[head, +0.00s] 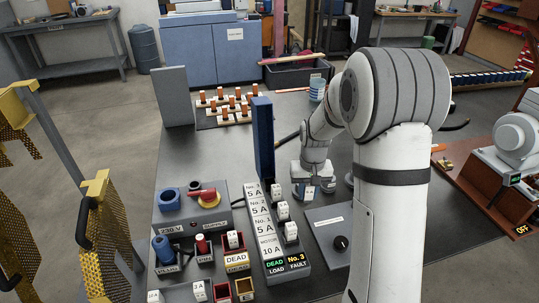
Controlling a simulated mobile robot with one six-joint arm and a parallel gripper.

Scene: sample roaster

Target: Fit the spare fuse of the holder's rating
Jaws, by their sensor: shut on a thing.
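The fuse holder (262,222) is a long block with rating labels: several rows read 5 A and the MOTOR row reads 10 A. White fuse carriers (283,211) stand along its right side. Its end panel (287,263) reads DEAD LOAD and No. 3 FAULT. My gripper (309,186) points down just right of the holder's far end, shut on a small white fuse carrier (308,193); its rating is not legible. A white carrier (233,240) stands by the DEAD tester.
A supply box (203,208) with a red switch handle is left of the holder. A tall blue post (263,140) rises behind it. A grey panel with a black knob (340,242) is to the right. My arm hides much of the right side.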

